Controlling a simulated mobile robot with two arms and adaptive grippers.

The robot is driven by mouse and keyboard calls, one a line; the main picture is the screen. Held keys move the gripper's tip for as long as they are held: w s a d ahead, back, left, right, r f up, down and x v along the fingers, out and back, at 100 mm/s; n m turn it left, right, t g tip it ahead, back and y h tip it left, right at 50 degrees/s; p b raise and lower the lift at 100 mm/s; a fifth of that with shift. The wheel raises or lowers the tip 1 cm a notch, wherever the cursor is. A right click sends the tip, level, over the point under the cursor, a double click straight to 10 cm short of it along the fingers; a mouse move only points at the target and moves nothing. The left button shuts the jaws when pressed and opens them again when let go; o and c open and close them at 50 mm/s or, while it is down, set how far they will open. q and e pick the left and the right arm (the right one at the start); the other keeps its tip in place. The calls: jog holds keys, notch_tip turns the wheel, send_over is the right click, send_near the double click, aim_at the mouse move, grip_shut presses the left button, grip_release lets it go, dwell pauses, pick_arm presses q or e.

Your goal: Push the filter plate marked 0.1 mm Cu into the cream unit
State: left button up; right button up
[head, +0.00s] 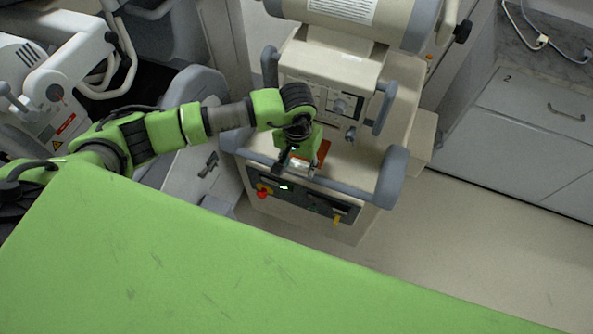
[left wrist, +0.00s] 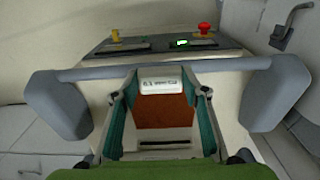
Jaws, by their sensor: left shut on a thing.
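The filter plate (left wrist: 166,112) is copper-brown with a white label reading about "0.1 mm Cu" at its far end in the left wrist view. It also shows as an orange-brown patch (head: 323,151) in the head view. My left gripper (left wrist: 162,84) is shut on it, with a teal-lined finger along each side. In the head view the left gripper (head: 296,162) is low over the front ledge of the cream unit (head: 408,112). A pale part with dark slots (left wrist: 168,144) shows at the plate's near end; how far the plate is in is unclear. My right gripper is out of view.
A grey bar (left wrist: 235,64) with thick bumpers at its ends runs along the unit's front edge. The dark front panel has a red button (head: 262,194) and a yellow knob (head: 337,220). A green-covered surface (head: 200,270) fills the foreground. Grey cabinets (head: 535,110) stand right.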

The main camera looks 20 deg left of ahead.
aim_at(303, 159)
pick_arm(q)
jog(key=w+b, duration=0.2)
jog(key=w, duration=0.1)
jog(key=shift+w+d+f, duration=0.1)
jog(key=shift+w+b, duration=0.4)
jog(key=shift+b, duration=0.5)
dwell(0.9)
jog(key=shift+b, duration=0.3)
jog(key=shift+b, duration=0.4)
dwell(0.4)
jog(key=shift+w+b, duration=0.35)
jog(key=shift+w+b, duration=0.3)
jog(key=shift+w, duration=0.05)
jog(key=shift+w+d+b, duration=0.15)
jog(key=shift+w+b, duration=2.7)
jog(key=shift+w, duration=0.25)
